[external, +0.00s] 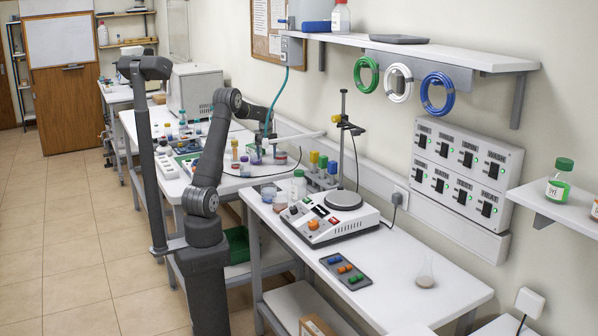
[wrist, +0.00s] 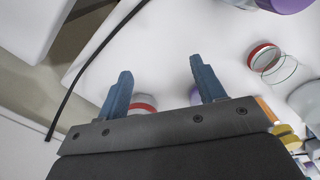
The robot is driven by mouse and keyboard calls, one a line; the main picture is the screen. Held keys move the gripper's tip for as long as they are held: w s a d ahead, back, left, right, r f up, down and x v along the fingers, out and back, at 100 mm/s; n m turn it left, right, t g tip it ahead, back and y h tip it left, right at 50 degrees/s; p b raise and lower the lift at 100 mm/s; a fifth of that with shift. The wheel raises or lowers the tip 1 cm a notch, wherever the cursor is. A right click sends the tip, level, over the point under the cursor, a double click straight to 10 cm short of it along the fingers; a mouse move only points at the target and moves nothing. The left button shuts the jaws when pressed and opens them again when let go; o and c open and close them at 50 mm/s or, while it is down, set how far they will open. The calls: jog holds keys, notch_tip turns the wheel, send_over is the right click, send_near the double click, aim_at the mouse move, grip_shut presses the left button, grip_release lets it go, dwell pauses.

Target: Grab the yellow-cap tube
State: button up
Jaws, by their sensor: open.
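A small rack in the external view holds yellow-, green- and blue-topped pieces; the yellow cap (external: 314,157) is at its back left, and its tube body is mostly hidden. In the wrist view a yellow cap (wrist: 284,130) shows at the lower right, outside my fingers; I cannot tell if it is the same one. My gripper (wrist: 161,68) is open and empty, its two blue fingers spread above the white bench. A white round piece with a red ring (wrist: 143,103) lies below, seen between the fingers. In the external view my gripper hangs over the far bench, left of the rack.
A red-ringed glass dish (wrist: 264,60) lies right of my fingers. A hotplate stirrer (external: 328,215) with an upright rod stands right of the rack. A white-bodied, green-capped bottle (external: 298,184) stands near the rack. A dark cable (wrist: 95,60) crosses at left.

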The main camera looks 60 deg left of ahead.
jog(key=shift+a, duration=0.1)
jog(key=a+r+n, duration=0.2)
jog(key=a+r, duration=0.3)
jog(key=a, duration=0.4)
notch_tip(320, 180, up, 10)
jog(key=n, duration=0.6)
send_over(235, 148)
jog(key=a, duration=0.1)
jog(key=f, duration=1.7)
jog(key=shift+w+a+f, duration=0.1)
jog(key=shift+w+f, duration=0.1)
jog(key=shift+c, duration=0.4)
jog(key=c, duration=1)
